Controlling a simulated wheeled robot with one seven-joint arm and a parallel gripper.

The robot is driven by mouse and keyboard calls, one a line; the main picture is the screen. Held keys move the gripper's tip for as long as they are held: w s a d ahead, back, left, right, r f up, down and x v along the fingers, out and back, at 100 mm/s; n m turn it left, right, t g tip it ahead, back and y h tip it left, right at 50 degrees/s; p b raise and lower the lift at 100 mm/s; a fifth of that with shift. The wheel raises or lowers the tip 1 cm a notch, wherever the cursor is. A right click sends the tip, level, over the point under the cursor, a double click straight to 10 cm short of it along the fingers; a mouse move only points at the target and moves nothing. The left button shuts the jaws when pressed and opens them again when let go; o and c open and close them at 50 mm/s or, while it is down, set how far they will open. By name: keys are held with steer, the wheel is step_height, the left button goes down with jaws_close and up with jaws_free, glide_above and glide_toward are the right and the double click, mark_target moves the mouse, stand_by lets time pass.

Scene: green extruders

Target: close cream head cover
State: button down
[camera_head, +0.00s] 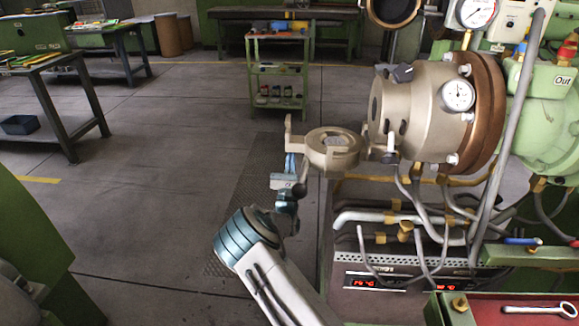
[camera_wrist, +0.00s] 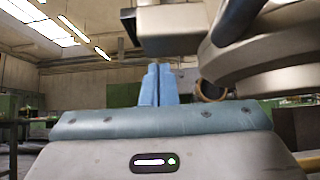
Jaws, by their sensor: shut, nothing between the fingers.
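The cream head cover (camera_head: 333,150) is a round disc swung out to the left of the cream extruder head (camera_head: 415,110), joined near the head's lower left edge. The head's left opening is uncovered. A prong stands up at the cover's left end. My gripper (camera_head: 291,160) is at the cover's left side, close to that prong; contact cannot be told. In the wrist view my gripper's blue fingers (camera_wrist: 156,72) are together, pointing up, with nothing between them. A cream part of the cover (camera_wrist: 172,28) is just above the fingertips, and its larger rounded body (camera_wrist: 262,62) is at right.
Grey hoses (camera_head: 390,218) and a panel with red displays (camera_head: 365,283) lie below. A green shelf trolley (camera_head: 278,70) stands behind.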

steer(key=shift+a+r, duration=0.15)
steer(key=shift+r, duration=0.15)
